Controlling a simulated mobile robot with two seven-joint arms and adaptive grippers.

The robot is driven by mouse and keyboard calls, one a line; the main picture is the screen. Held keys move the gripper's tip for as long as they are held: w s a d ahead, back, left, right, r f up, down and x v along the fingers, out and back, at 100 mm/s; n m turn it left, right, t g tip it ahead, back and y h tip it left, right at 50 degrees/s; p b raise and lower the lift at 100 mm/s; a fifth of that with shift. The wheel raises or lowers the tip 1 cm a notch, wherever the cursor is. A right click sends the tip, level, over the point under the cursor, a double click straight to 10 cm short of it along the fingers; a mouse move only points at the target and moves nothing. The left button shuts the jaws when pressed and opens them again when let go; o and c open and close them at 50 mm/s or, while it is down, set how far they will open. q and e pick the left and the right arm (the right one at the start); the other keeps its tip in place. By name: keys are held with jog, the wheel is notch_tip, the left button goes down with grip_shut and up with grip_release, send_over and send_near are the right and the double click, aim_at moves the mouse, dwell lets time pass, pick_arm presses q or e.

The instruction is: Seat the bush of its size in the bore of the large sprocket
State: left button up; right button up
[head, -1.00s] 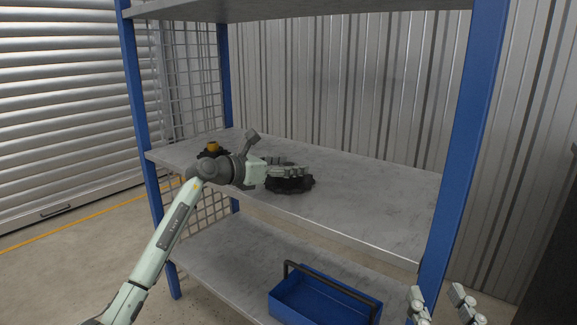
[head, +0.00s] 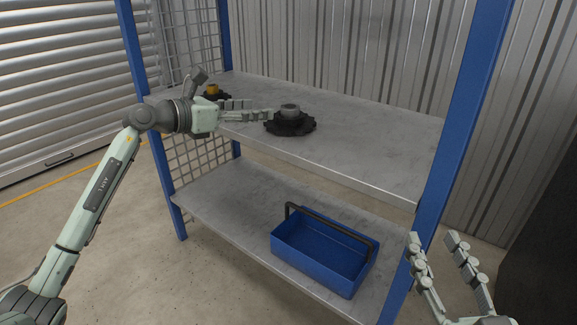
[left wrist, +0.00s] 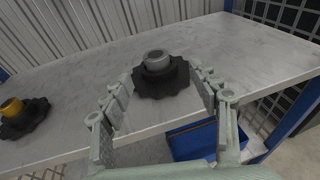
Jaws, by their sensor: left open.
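A black toothed sprocket (head: 290,128) lies flat on the upper shelf; it looks the larger of two. A grey bush (head: 289,108) stands upright at its centre, its top above the sprocket; I cannot tell how deep it sits. Both show in the left wrist view, the sprocket (left wrist: 162,84) below the bush (left wrist: 157,60). My left gripper (head: 262,109) is open and empty, just left of them, its fingers pointing at the bush without holding it. A yellow bush (head: 212,89) sits at the middle of another black sprocket (head: 222,98) further left. My right gripper (head: 433,240) is open and empty at the lower right.
The upper shelf (head: 370,145) is clear right of the sprockets. A blue tote (head: 325,255) with a dark handle stands on the lower shelf (head: 225,205). Blue posts (head: 455,130) bound the rack, and a wire mesh panel (head: 185,50) closes its left end.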

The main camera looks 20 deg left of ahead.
pick_arm(q)
jog(key=s+d+n+t+h, duration=0.5)
jog(key=s+d+n+t, duration=0.1)
jog(key=s+d+n, duration=1.1)
jog(key=s+d+f+n+y, duration=0.1)
jog(key=s+f+n+y, duration=0.2)
jog(key=n, duration=0.7)
jog(key=s+d+f+n+g+y, duration=0.1)
jog(key=s+f+n+y, duration=0.2)
jog(key=n, duration=0.8)
jog(key=shift+s+d+f+n+y, duration=0.15)
jog(key=shift+s+f+n+y, duration=0.15)
jog(key=shift+s+y, duration=0.35)
jog(key=shift+w, duration=0.1)
